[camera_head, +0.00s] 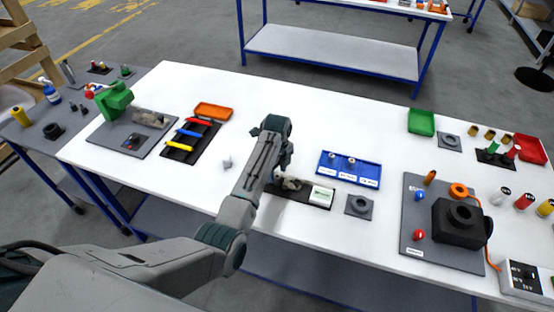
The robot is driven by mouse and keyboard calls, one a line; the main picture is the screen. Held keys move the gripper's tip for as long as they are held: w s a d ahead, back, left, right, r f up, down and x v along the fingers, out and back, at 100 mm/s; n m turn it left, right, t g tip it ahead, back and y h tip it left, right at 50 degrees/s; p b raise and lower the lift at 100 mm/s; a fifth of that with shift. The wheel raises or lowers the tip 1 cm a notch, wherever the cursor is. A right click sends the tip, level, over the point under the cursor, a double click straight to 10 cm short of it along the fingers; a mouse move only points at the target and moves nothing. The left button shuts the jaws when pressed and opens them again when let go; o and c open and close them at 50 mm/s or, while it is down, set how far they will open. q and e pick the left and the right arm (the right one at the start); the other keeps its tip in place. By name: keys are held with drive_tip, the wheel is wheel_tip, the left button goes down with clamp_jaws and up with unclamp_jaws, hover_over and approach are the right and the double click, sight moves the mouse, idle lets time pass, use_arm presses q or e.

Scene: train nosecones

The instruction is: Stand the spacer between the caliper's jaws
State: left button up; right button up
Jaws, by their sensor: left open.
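A dark base plate with a white-and-green box, which looks like the caliper (319,204), lies near the table's front edge in the middle. Its jaws are too small and too covered to make out. A blue tray (348,182) behind it holds small silver cylinders, which look like spacers (352,162). My left arm reaches over the table from the left and bends down at its far end. My left gripper (290,183) is open, low over the left part of the dark plate, partly hidden by my arm. I cannot tell whether anything is between its fingers. My right gripper is out of view.
A small grey piece (227,162) stands alone left of my arm. A grey block with a ring (359,205) sits right of the caliper. A black machine (460,222) on a grey board is further right. The white table (340,115) is clear behind the blue tray.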

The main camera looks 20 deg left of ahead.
sight(277, 176)
use_arm(q)
wheel_tip(277, 176, up, 9)
drive_tip(key=b, duration=0.3)
